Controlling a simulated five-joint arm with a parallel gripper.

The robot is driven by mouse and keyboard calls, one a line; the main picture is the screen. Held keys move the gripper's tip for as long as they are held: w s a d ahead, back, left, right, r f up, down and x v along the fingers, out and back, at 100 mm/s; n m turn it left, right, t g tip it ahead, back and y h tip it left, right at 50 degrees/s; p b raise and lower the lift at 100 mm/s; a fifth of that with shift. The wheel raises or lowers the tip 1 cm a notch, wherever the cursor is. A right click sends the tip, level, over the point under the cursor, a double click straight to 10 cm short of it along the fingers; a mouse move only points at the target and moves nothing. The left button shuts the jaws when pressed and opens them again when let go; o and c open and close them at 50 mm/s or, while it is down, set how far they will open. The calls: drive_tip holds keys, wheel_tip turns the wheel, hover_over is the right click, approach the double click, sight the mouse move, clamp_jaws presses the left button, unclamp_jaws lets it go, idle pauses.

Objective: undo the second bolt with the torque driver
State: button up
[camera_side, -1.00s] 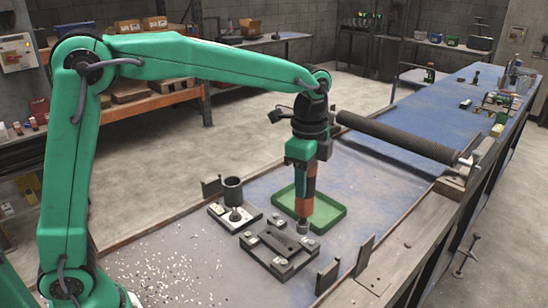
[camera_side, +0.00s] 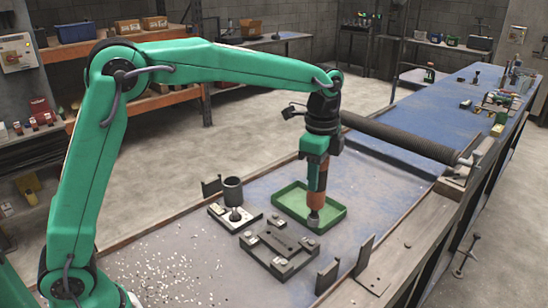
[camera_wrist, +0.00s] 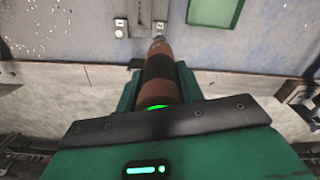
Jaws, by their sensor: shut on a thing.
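The torque driver (camera_side: 317,199), orange and black with a grey metal tip, hangs tip down from my gripper (camera_side: 316,165). In the wrist view my gripper (camera_wrist: 156,92) is shut around the driver (camera_wrist: 159,68), and a green light glows at its near end. The dark fixture plate (camera_side: 281,246) lies on the bench with small pale bolt heads or pads near its corners. The driver tip shows beyond the plate's far right corner, in front of the green tray. Whether a bolt sits in the tip cannot be seen.
The shallow green tray (camera_side: 335,214) lies behind the plate. A dark cup (camera_side: 233,190) stands on a small base plate at left. Upright brackets (camera_side: 327,277) stand at the front right. White bits are scattered on the left bench. A dark roller (camera_side: 400,138) spans the back.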

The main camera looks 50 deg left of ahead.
sight(315, 198)
drive_tip(key=shift+f, duration=3.5)
idle(1.4)
drive_tip(key=shift+r, duration=0.2)
idle(0.5)
